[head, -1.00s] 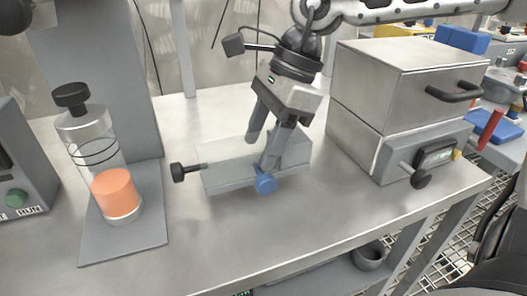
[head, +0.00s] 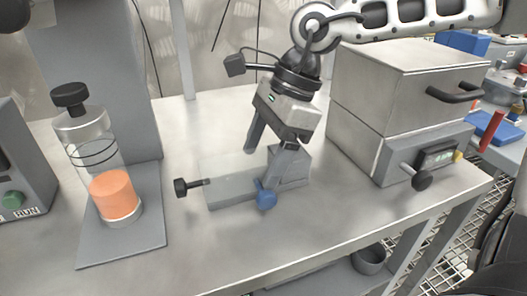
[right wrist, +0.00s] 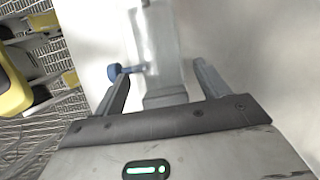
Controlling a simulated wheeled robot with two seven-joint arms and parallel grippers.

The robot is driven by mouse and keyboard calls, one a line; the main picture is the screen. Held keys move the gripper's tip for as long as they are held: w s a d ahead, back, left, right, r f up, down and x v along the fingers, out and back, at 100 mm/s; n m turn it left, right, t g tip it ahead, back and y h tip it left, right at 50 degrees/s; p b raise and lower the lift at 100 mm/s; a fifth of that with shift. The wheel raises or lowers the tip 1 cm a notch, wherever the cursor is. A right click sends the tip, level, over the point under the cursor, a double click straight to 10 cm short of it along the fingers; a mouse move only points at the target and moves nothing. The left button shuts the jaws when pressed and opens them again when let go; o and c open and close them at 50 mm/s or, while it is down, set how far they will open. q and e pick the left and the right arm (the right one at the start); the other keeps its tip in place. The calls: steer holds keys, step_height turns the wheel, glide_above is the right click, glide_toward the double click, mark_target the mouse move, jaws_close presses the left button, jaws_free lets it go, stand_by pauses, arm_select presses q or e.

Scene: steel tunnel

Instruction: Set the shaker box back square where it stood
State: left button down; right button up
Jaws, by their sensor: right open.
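The shaker box (head: 228,190), a low grey box with a pale, see-through-looking top, lies on the steel bench. It has a black knob (head: 181,187) on a rod at its left end and a blue knob (head: 265,196) on its near side. My right gripper (head: 258,172) is open and low over the box, one finger toward its far side and one at its near side by the blue knob. In the right wrist view the box (right wrist: 160,45) runs between the spread fingers (right wrist: 160,85); contact cannot be told. My left gripper is not in view.
A steel oven-like box (head: 400,95) with a black handle stands to the right. A clear cylinder with orange contents (head: 115,196) stands on a grey base plate at the left. A control box (head: 22,165) is at the far left. The bench front is clear.

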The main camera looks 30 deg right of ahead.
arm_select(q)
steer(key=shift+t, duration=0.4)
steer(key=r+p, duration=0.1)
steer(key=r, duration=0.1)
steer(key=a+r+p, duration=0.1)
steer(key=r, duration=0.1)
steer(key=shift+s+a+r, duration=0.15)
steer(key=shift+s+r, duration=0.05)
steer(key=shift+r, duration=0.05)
arm_select(e)
steer(key=v, duration=1.2)
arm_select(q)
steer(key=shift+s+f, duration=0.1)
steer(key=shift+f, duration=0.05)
